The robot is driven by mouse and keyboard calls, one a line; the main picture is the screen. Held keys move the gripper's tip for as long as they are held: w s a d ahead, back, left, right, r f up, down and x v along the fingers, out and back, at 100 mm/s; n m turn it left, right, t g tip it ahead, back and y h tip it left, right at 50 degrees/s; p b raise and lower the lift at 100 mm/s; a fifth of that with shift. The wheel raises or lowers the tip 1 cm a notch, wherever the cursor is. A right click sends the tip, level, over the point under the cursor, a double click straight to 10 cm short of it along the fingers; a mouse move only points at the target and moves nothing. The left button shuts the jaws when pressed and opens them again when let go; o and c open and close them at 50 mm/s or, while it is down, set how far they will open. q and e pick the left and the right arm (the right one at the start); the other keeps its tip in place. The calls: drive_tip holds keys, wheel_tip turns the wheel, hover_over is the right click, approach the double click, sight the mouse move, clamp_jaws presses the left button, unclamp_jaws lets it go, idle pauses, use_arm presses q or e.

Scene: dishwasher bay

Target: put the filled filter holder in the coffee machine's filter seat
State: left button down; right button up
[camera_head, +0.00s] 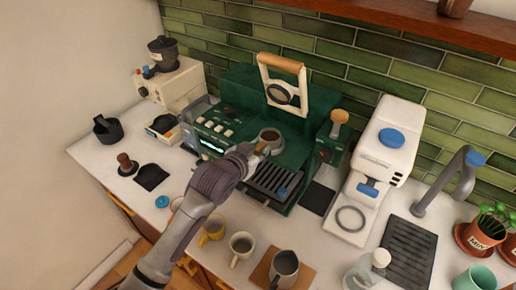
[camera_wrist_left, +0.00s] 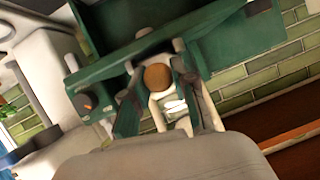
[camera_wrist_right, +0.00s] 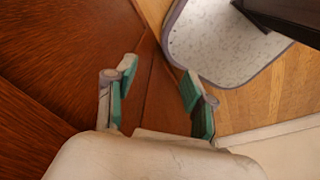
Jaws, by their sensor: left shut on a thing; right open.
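The filter holder (camera_head: 270,136) shows in the head view as a round metal basket with brown grounds in it, in front of the green coffee machine (camera_head: 240,92). My left gripper (camera_head: 258,149) is shut on its handle side. In the left wrist view a round wooden end (camera_wrist_left: 157,77) shows between the fingers of my left gripper (camera_wrist_left: 160,100). The machine's pale lever fork with a wooden bar (camera_head: 281,63) stands raised behind the basket. I cannot make out the filter seat or whether the basket touches it. My right gripper (camera_wrist_right: 160,82) is open and empty in the right wrist view.
A drip grate (camera_head: 272,180) lies below the basket. Cups, a steel jug (camera_head: 284,268) and a wooden board stand along the front. A white grinder (camera_head: 378,165) stands right, a black knock box (camera_head: 107,129) left. My right gripper is over brown wooden panels (camera_wrist_right: 50,90).

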use_arm(q)
drive_tip(key=shift+f, duration=0.25)
idle(0.5)
drive_tip(key=c, duration=0.8)
unclamp_jaws()
drive_tip(key=shift+c, duration=0.2)
drive_tip(key=shift+f, duration=0.1)
drive_tip(key=v, duration=1.2)
